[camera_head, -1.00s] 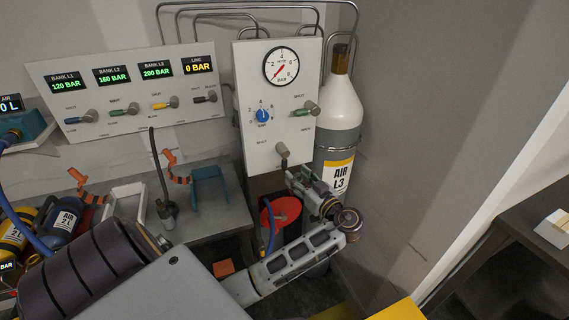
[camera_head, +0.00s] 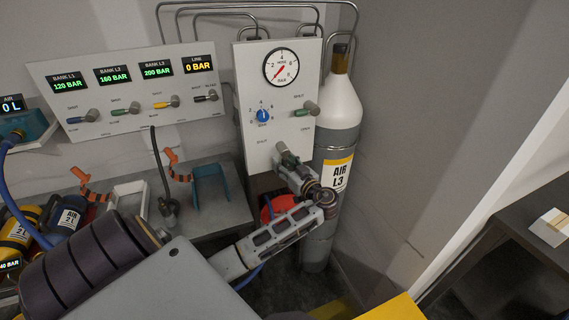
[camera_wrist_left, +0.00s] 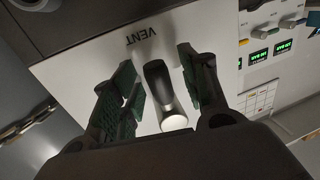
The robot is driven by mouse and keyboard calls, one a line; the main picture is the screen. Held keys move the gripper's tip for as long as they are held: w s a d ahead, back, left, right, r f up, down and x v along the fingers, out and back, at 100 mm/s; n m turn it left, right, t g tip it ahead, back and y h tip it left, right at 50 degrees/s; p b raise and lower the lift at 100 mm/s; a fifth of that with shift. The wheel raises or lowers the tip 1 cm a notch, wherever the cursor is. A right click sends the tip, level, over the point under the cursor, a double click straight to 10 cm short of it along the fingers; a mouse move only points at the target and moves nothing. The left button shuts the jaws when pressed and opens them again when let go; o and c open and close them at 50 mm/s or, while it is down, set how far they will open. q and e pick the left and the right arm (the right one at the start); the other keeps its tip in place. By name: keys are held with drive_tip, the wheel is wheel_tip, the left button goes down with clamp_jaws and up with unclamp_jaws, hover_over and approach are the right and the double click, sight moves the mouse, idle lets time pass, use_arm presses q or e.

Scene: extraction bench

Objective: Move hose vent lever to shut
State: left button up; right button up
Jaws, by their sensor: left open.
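The hose vent lever is a short dark stub with a pale round end (camera_wrist_left: 165,95), on the white hose panel (camera_wrist_left: 85,65) below the upside-down VENT label in the left wrist view. The panel, with its round gauge, also shows in the head view (camera_head: 250,90). My left gripper (camera_head: 285,156) is at the panel's lower part and hides most of the lever there. In the left wrist view the left gripper (camera_wrist_left: 157,72) is open, one green-padded finger on each side of the lever, with gaps between. My right gripper is not in view.
A green-handled lever (camera_head: 306,110) and a blue knob (camera_head: 263,115) sit higher on the panel. A grey AIR L3 cylinder (camera_head: 334,145) stands close on the right. The bank panel (camera_head: 130,95) is at left.

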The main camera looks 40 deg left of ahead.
use_arm(q)
drive_tip(key=c, duration=0.9)
clamp_jaws()
